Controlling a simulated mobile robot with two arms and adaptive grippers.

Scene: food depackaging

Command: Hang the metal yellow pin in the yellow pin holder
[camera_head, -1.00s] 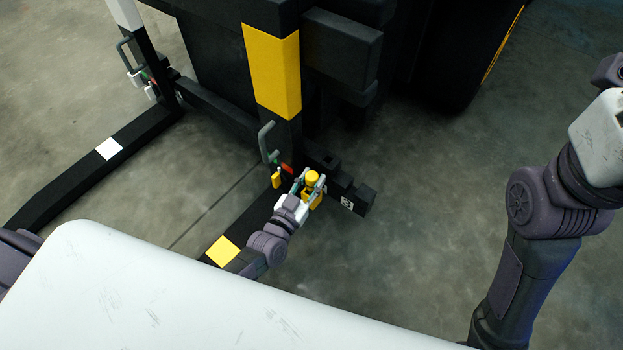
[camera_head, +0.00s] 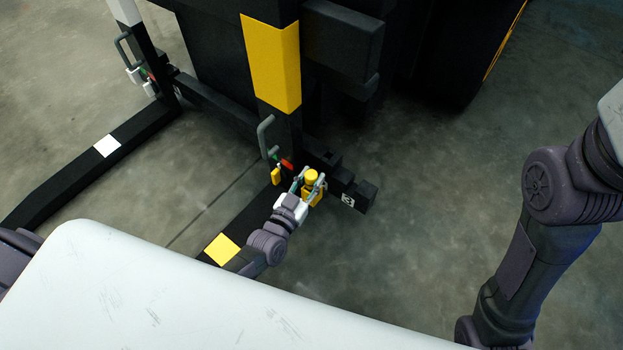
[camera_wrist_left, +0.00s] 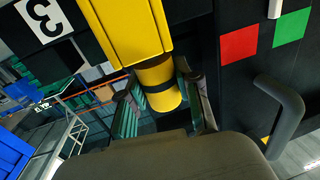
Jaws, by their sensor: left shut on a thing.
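The yellow metal pin (camera_head: 311,176) has a round yellow end and a blockier yellow body. My left gripper (camera_head: 309,184) is shut on it, low in front of the black frame's post. In the left wrist view the pin's yellow cylinder (camera_wrist_left: 160,86) with a dark band lies between the finger pads (camera_wrist_left: 160,103). The large yellow block there runs out of the top edge. A small yellow piece (camera_head: 276,175), seemingly the yellow pin holder, is on the post left of the gripper, apart from the pin. My right gripper is out of view.
A grey handle (camera_head: 265,138) stands out from the post, above a red patch (camera_head: 287,164); it also shows close at right in the left wrist view (camera_wrist_left: 285,110). A black foot (camera_head: 358,196) with a number label lies right of the gripper. Open floor extends beyond it.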

